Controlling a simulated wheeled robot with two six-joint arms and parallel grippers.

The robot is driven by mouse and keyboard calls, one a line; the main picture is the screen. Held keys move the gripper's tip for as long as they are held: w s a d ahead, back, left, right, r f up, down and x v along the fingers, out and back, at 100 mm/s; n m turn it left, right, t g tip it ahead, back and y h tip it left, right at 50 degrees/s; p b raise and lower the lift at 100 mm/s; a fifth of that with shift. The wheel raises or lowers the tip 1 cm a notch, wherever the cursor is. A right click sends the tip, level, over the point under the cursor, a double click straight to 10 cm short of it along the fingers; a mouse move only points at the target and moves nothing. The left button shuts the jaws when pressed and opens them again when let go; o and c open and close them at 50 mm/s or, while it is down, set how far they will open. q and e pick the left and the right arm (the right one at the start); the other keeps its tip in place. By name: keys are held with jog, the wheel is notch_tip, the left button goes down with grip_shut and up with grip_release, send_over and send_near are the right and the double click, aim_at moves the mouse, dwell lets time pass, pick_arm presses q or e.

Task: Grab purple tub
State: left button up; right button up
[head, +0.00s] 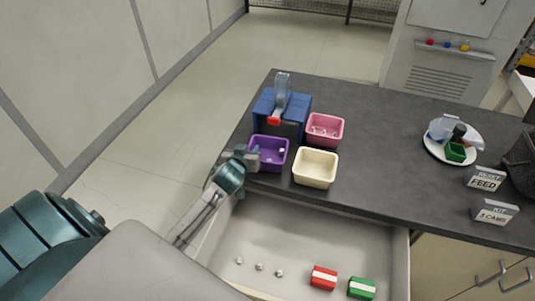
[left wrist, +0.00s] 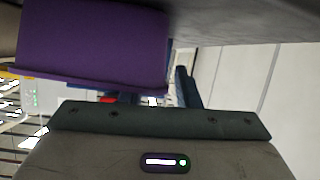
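The purple tub (head: 268,153) stands on the dark grey table near its front left edge, with small pale bits inside. My left gripper (head: 243,157) is at the tub's left side, with its fingers right by the tub's wall. In the left wrist view the purple tub (left wrist: 92,45) fills the upper left, close above the dark bar of the gripper (left wrist: 160,121). Whether the fingers are spread or closed on the wall does not show clearly. My right gripper is in neither view.
A pink tub (head: 324,130) and a cream tub (head: 315,168) stand close to the right. A blue stand (head: 295,105) with a red-tipped clamp is behind. A plate (head: 436,151) with items and signs are farther right. An open drawer (head: 300,235) below holds small blocks and balls.

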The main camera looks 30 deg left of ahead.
pick_arm(q)
jog(key=shift+w+a+f, duration=0.2)
jog(key=shift+w+f, duration=0.1)
jog(key=shift+w, duration=0.3)
grip_shut()
